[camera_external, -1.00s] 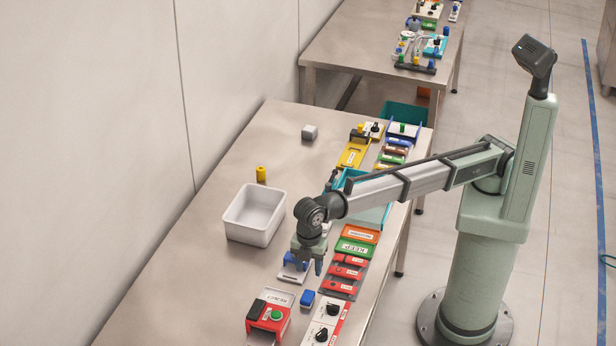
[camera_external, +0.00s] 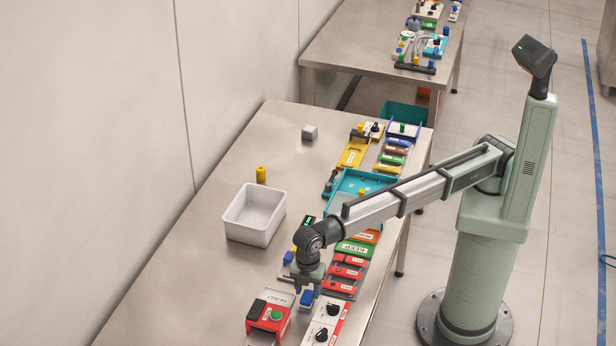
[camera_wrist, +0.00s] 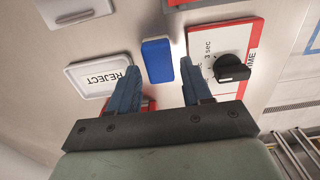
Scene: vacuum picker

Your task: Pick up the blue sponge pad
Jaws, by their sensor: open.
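The blue sponge pad (camera_external: 306,299) lies on the steel table near its front, between a REJECT plate and a white panel with black knobs. In the wrist view the pad (camera_wrist: 157,60) is a blue rounded block. My gripper (camera_external: 307,284) is just above the pad in the external view. In the wrist view my gripper (camera_wrist: 160,70) is open, with blue-grey fingers apart. The pad shows in the gap, nearer the left finger, and extends beyond the fingertips. Nothing is held. Whether the fingers touch the pad cannot be told.
The white REJECT plate (camera_wrist: 92,74) is left of the fingers, and a red-and-white panel with a black knob (camera_wrist: 232,68) is close right. A white bin (camera_external: 256,214) and teal tray (camera_external: 351,185) stand farther back.

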